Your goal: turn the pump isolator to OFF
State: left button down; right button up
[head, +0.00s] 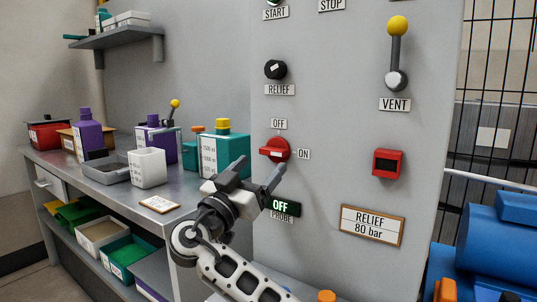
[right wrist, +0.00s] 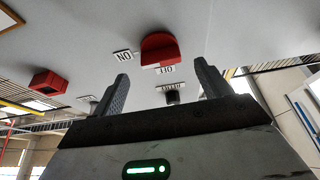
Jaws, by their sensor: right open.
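The red isolator knob (head: 275,149) is on the grey panel, with an OFF label (head: 279,124) above it and an ON label (head: 303,154) to its right. Its grip bar with a white mark lies about level, in line with ON. My right gripper (head: 259,171) is open just below and in front of the knob, its fingers apart with nothing between them. In the right wrist view, which is upside down, the red knob (right wrist: 160,48) shows beyond and between the two open fingertips (right wrist: 161,70), clear of both. My left gripper is not in view.
A black RELIEF knob (head: 275,69) sits above the isolator. A VENT lever (head: 395,52) with a yellow ball and a red box-shaped fitting (head: 387,163) are to the right. A PROBE display (head: 284,207) reading OFF is below. A bench (head: 185,190) with bottles stands left.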

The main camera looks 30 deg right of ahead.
aim_at(270, 155)
jog(key=x, duration=0.4)
jog(key=shift+w+d+r, duration=0.15)
jog(key=shift+w+d, duration=0.05)
jog(key=shift+d, duration=0.15)
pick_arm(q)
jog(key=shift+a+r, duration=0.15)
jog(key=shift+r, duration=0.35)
pick_arm(e)
jog(key=c, duration=1)
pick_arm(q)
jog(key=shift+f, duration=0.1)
